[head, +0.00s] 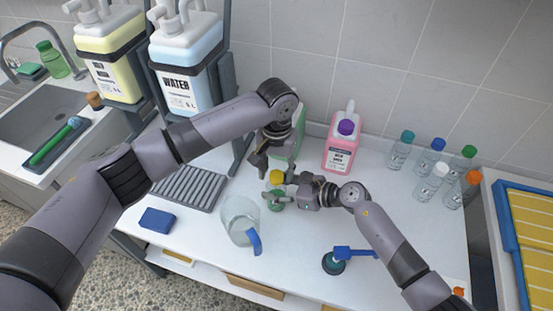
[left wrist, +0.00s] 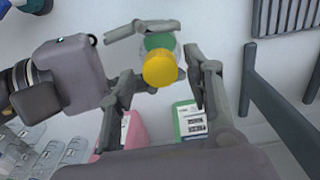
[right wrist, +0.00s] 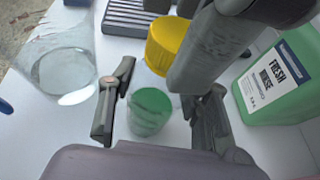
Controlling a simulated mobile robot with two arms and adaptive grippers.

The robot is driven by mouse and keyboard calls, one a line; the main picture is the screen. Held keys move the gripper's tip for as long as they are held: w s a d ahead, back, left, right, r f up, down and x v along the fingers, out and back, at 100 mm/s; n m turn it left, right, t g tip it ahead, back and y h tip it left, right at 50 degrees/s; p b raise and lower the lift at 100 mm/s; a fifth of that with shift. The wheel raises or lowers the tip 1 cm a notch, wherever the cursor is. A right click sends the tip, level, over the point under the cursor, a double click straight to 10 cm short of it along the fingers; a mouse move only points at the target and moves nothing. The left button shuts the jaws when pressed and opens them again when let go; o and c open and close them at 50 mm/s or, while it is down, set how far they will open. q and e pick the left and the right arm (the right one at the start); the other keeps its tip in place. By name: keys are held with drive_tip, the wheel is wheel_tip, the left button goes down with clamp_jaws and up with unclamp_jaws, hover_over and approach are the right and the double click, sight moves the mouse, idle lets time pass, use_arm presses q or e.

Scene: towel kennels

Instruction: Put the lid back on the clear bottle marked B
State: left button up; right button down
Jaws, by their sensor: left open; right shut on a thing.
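A small clear bottle (head: 277,202) with green in it stands upright near the middle of the counter, with the right gripper's (head: 280,198) fingers closed around it. It also shows in the right wrist view (right wrist: 149,112). A yellow lid (head: 277,177) is at the bottle's top; I cannot tell whether it is fully seated. The lid also shows in the left wrist view (left wrist: 159,68), over the green. My left gripper (head: 261,168) is open and empty, just above and beside the lid, its fingers pointing down. No letter B is legible on the bottle.
A clear pitcher (head: 238,218) with a blue handle stands left of the bottle. A green jug (right wrist: 275,85) and a pink jug (head: 342,150) stand behind. Several capped clear bottles (head: 430,183) stand at the right. A drying rack (head: 189,188) and blue sponge (head: 157,219) lie left.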

use_arm(q)
drive_tip(key=shift+f, duration=0.45)
clamp_jaws()
drive_tip(key=m, duration=0.3)
drive_tip(key=shift+m, duration=0.4)
drive_tip(key=m, duration=0.4)
drive_tip(key=shift+o, duration=0.7)
unclamp_jaws()
wheel_tip(320, 180, up, 12)
